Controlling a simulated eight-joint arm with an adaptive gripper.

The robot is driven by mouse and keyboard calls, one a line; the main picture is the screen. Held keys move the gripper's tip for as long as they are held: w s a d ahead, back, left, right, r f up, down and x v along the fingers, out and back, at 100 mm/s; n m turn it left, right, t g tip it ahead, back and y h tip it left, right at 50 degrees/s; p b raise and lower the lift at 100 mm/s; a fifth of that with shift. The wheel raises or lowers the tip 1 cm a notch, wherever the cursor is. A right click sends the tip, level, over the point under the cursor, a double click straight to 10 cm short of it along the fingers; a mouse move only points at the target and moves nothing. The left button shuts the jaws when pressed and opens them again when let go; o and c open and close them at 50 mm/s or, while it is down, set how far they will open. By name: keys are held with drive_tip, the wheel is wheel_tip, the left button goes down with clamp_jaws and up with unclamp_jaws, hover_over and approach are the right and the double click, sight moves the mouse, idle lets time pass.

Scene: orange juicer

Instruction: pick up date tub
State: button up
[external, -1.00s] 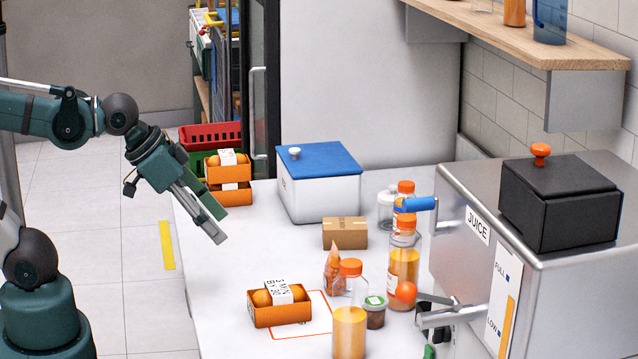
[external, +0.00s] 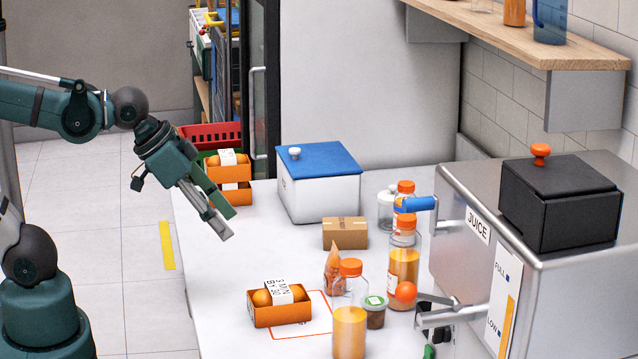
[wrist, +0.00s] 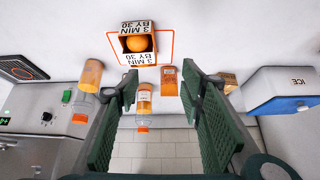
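A small dark tub with a green lid (external: 376,312), which looks like the date tub, stands upright on the white counter (external: 215,290) in the external view.
An orange crate of oranges (external: 280,306) sits left of the tub. An orange bag (external: 333,268), a taller juice bottle (external: 403,268) and a cardboard box (external: 345,233) stand behind. A steel juicer (external: 465,262) bounds the right. The left counter is clear.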

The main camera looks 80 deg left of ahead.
drive_tip(key=w+d+r+m+g+h+p, duration=0.1)
drive_tip(key=w+d+r+m+p, duration=0.2)
drive_tip(key=w, duration=0.5)
drive_tip(key=m+g+h+p, duration=0.2)
drive_tip(key=m+g+p, duration=0.1)
drive_tip(key=m+p, duration=0.65)
approach(373, 299)
drive_tip(key=f+n+p, duration=0.2)
drive_tip(key=shift+w+d+f+m+h, duration=0.25)
drive_tip(key=shift+w+f+m+h, duration=0.15)
drive_tip(key=shift+w+f+m, duration=0.1)
drive_tip(key=shift+x, duration=1.25)
drive_tip(key=shift+b+x, duration=0.55)
drive_tip(key=shift+x, duration=2.05)
drive_tip(key=shift+c, duration=0.7)
